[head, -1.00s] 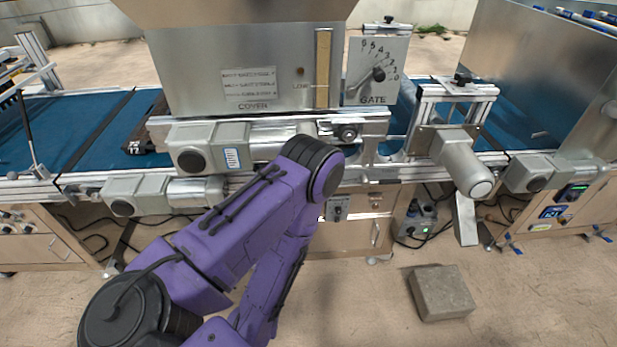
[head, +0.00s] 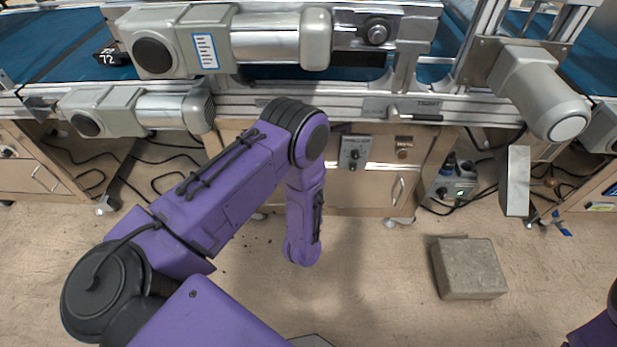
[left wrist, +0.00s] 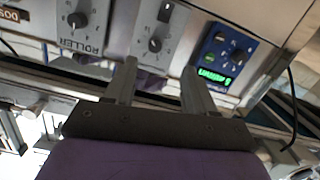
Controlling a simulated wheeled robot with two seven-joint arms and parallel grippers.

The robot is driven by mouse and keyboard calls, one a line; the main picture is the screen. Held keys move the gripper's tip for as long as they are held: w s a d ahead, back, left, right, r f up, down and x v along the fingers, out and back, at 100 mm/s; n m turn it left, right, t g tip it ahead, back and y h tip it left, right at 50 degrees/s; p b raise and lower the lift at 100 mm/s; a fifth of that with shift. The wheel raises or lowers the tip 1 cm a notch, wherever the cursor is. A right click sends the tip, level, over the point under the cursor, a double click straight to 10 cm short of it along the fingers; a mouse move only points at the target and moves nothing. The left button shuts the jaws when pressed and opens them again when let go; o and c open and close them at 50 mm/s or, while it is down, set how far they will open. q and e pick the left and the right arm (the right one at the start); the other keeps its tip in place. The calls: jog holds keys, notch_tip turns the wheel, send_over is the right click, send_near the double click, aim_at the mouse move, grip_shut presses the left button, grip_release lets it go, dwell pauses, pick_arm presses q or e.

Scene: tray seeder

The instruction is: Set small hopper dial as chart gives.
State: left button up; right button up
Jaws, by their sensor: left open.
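My left gripper (left wrist: 158,69) shows in the left wrist view with its two fingers apart and nothing between them. I cannot tell whether either is the small hopper dial. No chart is readable now. In the head view my purple left arm (head: 230,190) reaches in from lower left; its gripper does not show there. My right gripper is in neither view.
A blue panel with a green display (left wrist: 218,65) is right of the dials in the wrist view. In the head view, grey motors (head: 280,38) line the conveyor frame. A small knob box (head: 355,153) hangs below. A stone block (head: 468,268) lies on otherwise fairly open floor.

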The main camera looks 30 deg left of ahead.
pick_arm(q)
jog(key=w+a+b, duration=0.1)
jog(key=w+a, duration=0.2)
jog(key=w, duration=0.2)
jog(key=w+a+n+t+y, duration=0.1)
jog(key=w+a, duration=0.2)
jog(key=w, duration=0.3)
jog(key=shift+y+b, duration=0.3)
jog(key=shift+b, duration=0.05)
jog(key=shift+f, duration=0.1)
grip_shut()
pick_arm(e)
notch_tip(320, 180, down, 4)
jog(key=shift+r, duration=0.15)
